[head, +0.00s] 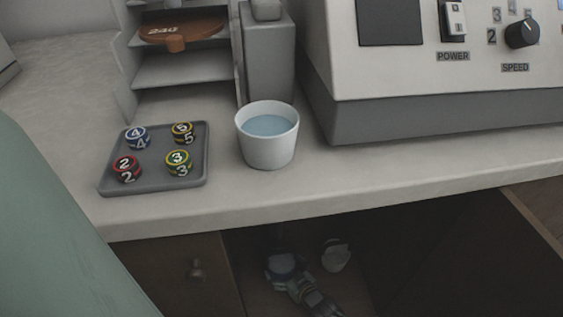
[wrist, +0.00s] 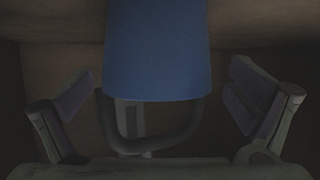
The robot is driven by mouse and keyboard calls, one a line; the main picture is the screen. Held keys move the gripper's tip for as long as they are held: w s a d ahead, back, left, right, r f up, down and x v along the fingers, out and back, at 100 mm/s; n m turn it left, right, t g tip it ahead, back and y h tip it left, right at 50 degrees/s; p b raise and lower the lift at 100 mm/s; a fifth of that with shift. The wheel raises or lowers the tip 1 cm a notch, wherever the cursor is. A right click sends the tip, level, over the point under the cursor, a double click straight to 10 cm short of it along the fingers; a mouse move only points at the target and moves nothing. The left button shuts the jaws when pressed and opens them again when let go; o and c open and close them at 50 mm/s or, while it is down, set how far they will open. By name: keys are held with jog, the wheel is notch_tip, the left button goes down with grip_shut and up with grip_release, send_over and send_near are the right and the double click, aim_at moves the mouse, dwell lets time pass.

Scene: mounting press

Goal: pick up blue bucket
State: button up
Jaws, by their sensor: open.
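The blue bucket (wrist: 158,55) fills the upper middle of the wrist view, and its top runs out of the frame. A dark curved handle (wrist: 152,143) shows below its near edge. My gripper (wrist: 162,80) is open, one finger on each side of the bucket with a visible gap on both sides. In the head view my gripper (head: 283,266) is inside the dark open cabinet under the counter. A small bluish-grey shape there may be the bucket, but it is too dim to be sure.
A pale object (head: 335,255) sits right of my gripper in the cabinet. A cabinet door (head: 530,225) stands open at right. On the counter (head: 340,182) are a white container of water (head: 266,150), a grey tray (head: 150,184) of numbered pieces, and a machine (head: 440,120).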

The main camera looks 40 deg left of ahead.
jog(key=shift+x, duration=1.4)
jog(key=shift+d, duration=0.1)
jog(key=shift+r, duration=0.1)
jog(key=c, duration=1.4)
jog(key=shift+c, duration=0.2)
